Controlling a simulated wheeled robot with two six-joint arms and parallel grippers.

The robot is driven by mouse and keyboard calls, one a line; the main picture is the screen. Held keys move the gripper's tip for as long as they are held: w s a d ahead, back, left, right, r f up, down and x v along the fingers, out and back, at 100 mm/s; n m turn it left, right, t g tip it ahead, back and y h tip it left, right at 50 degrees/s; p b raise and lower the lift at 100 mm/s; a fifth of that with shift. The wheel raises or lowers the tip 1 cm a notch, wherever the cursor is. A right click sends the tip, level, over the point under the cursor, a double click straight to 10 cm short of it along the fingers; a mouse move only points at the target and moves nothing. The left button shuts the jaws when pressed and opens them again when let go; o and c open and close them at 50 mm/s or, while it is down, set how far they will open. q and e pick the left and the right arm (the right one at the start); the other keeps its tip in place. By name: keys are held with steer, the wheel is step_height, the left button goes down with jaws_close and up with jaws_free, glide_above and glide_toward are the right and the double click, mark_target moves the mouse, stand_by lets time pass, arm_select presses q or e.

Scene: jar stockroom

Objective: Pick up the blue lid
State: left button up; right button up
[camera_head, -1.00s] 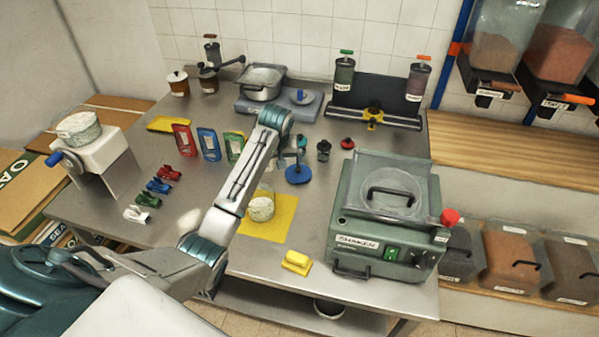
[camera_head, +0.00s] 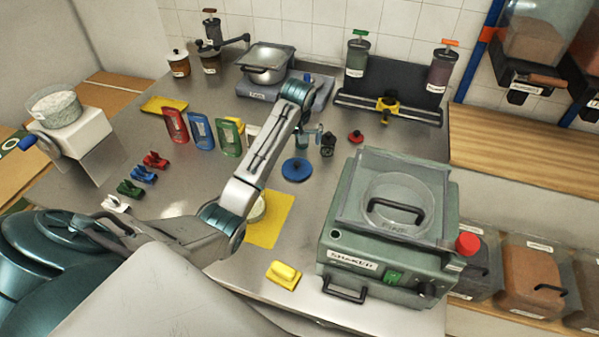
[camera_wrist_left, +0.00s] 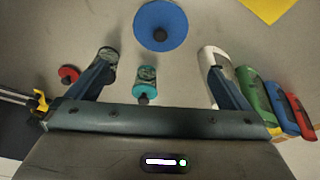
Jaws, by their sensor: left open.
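The blue lid (camera_head: 297,169) is a round disc with a dark knob, lying flat on the metal table right of the arm. In the left wrist view the lid (camera_wrist_left: 160,22) shows whole at top centre, beyond the fingertips. My left gripper (camera_wrist_left: 161,68) is open with nothing gripped, its two fingers spread and apart from the lid. In the head view, my left gripper (camera_head: 308,136) is just behind the lid, partly hidden by its own arm. My right gripper is not in view.
A small teal item (camera_wrist_left: 147,83) shows between my fingers in the wrist view. A dark item (camera_head: 327,146) and a red lid (camera_head: 356,137) stand right of the gripper. Coloured pouches (camera_head: 201,131) are left, the shaker machine (camera_head: 345,240) right, and a yellow mat (camera_head: 268,228) in front.

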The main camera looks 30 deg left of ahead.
arm_select(q)
step_height(320, 180, down, 4)
steer(key=b, duration=0.3)
steer(key=p, duration=0.1)
glide_above(297, 163)
steer(key=s+d, duration=0.1)
steer(key=s, duration=0.1)
steer(key=x, duration=0.3)
steer(key=d+x, duration=0.1)
steer(key=x, duration=0.1)
steer(key=shift+s+f, duration=0.1)
steer(key=shift+s, duration=0.2)
steer(key=shift+a+p+x, duration=0.1)
steer(key=shift+p+x, duration=0.4)
steer(key=shift+x, duration=0.9)
steer(key=shift+a+p+x, duration=0.15)
steer(key=shift+p+x, duration=0.3)
steer(key=shift+x, duration=0.95)
steer(key=shift+w, duration=0.1)
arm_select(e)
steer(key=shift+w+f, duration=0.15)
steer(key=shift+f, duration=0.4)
arm_select(q)
steer(key=shift+c, duration=0.4)
steer(key=c, duration=0.5)
